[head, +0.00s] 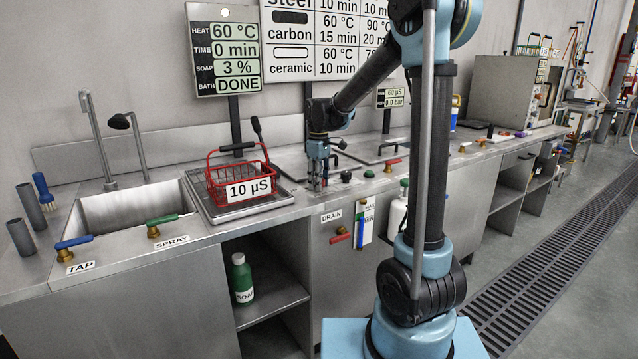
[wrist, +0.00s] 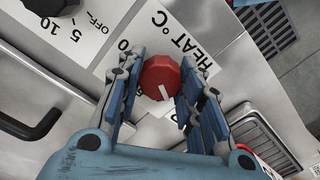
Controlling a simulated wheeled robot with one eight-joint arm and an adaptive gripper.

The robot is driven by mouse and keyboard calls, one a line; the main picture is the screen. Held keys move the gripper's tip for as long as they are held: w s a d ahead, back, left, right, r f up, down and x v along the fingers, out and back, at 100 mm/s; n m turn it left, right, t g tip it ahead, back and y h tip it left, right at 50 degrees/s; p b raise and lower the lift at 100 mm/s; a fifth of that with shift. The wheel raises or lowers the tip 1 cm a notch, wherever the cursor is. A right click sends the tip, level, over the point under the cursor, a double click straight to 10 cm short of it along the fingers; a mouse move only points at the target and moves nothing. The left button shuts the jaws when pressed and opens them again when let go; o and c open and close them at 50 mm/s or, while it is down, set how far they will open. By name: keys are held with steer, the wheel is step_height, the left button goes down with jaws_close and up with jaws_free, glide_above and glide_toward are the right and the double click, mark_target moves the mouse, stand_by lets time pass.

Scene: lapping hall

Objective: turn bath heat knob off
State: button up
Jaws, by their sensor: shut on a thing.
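The bath heat knob (wrist: 160,78) is red and round with a white mark, beside a "HEAT °C" label (wrist: 182,42) in the wrist view. Its mark points toward the lower right of that view. My gripper (wrist: 162,68) has one finger on each side of the knob and is shut on it. In the head view my gripper (head: 318,186) points down at the counter's front edge and hides the knob. The bath display (head: 225,58) reads heat 60 °C, time 0 min, soap 3 % and bath DONE.
A dark knob (wrist: 48,4) with an "OFF 5 10" scale is nearby. A red basket (head: 240,187) labelled 10 µS stands left of my gripper, beside the sink (head: 130,208). A drain valve (head: 340,236) is on the front panel below.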

steer(key=shift+d+n, duration=0.1)
steer(key=shift+n, duration=1.2)
steer(key=shift+w+n, duration=0.1)
steer(key=shift+n, duration=0.2)
steer(key=o, duration=1.1)
steer(key=shift+d, duration=0.1)
steer(key=shift+c, duration=0.2)
steer(key=shift+r, duration=0.15)
step_height(320, 180, up, 12)
steer(key=shift+f, duration=0.2)
